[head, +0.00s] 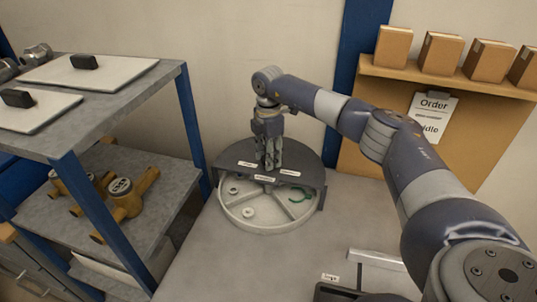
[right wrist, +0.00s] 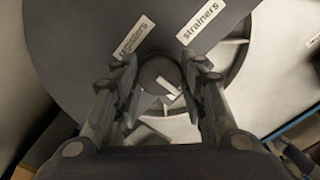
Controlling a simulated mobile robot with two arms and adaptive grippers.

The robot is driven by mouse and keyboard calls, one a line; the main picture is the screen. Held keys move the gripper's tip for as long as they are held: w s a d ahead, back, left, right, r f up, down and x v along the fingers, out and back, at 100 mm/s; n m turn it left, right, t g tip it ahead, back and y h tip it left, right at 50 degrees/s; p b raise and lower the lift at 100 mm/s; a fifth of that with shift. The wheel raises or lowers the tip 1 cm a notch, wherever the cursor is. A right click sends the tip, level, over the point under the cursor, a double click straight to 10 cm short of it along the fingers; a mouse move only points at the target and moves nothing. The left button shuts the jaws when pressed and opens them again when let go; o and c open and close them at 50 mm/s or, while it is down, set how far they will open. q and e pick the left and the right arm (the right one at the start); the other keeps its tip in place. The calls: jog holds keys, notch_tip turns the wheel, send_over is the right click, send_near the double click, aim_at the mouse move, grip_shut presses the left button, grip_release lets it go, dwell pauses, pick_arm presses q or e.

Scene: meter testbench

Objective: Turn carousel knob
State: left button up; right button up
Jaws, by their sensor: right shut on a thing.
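The carousel (head: 270,217) stands on the grey bench, a round light tray with divided compartments under a dark cover (head: 227,170) with white labels. In the right wrist view the dark round knob (right wrist: 160,72) with a white mark lies at the cover's middle. My right gripper (head: 270,166) points straight down over the centre of the carousel. In the right wrist view its two fingers (right wrist: 160,85) stand on either side of the knob, shut on it. In the head view the fingers hide the knob. My left gripper is not in view.
A grey shelf unit (head: 165,185) with brass meters (head: 125,197) stands left. Boxes (head: 440,53) sit on a shelf at the back right. The bench front (head: 230,270) is mostly clear.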

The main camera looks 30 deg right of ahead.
dwell(0.4)
jog(key=o, duration=1.1)
jog(key=shift+c, duration=0.2)
jog(key=shift+r, duration=0.1)
notch_tip(320, 180, up, 12)
